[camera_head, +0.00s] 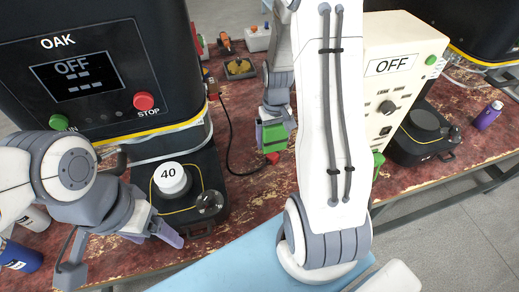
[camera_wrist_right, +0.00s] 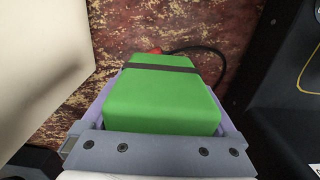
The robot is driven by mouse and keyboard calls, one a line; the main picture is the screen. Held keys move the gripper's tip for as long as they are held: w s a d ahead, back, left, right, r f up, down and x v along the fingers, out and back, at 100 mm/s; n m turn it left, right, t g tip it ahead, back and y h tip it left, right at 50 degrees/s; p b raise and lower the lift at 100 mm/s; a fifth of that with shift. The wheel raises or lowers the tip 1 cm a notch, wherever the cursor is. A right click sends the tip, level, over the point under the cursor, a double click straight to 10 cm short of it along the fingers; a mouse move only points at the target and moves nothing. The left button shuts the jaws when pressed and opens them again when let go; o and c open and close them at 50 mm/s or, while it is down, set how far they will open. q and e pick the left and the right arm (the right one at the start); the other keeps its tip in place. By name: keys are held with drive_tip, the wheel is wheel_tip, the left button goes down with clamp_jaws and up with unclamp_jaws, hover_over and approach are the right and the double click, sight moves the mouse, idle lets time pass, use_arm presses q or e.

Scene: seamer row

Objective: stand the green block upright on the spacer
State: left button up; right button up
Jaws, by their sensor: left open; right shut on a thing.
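The green block (camera_head: 275,136) is in my right gripper (camera_head: 274,126), over the table between the two machines. In the right wrist view the block (camera_wrist_right: 162,98) has a dark band across it and sits between the lavender fingers. A white round piece marked 40 (camera_head: 171,178), which looks like the spacer, stands on the black base of the OAK machine, with nothing on top. My left gripper (camera_head: 118,250) is open and empty at the front left, in front of that base. The block's underside is hidden.
The OAK machine (camera_head: 70,75) shows OFF. A cream control box (camera_head: 398,75) marked OFF stands at the right. A red piece (camera_head: 272,158) on a black cable (camera_head: 232,150) lies beside the block. A knobbed lever (camera_head: 209,202) sits beside the spacer. A purple bottle (camera_head: 488,115) stands far right.

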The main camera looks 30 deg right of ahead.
drive_tip(key=w+a+f, duration=0.1)
drive_tip(key=a, duration=0.1)
drive_tip(key=w+a+f, duration=0.1)
drive_tip(key=a+f, duration=0.1)
drive_tip(key=a, duration=0.1)
drive_tip(key=w+a+f, duration=0.2)
drive_tip(key=shift+w+a+f+p, duration=0.1)
drive_tip(key=shift+a+f+p, duration=0.15)
drive_tip(key=shift+a+p, duration=0.05)
drive_tip(key=shift+f, duration=2)
drive_tip(key=shift+f, duration=0.1)
drive_tip(key=o, duration=1)
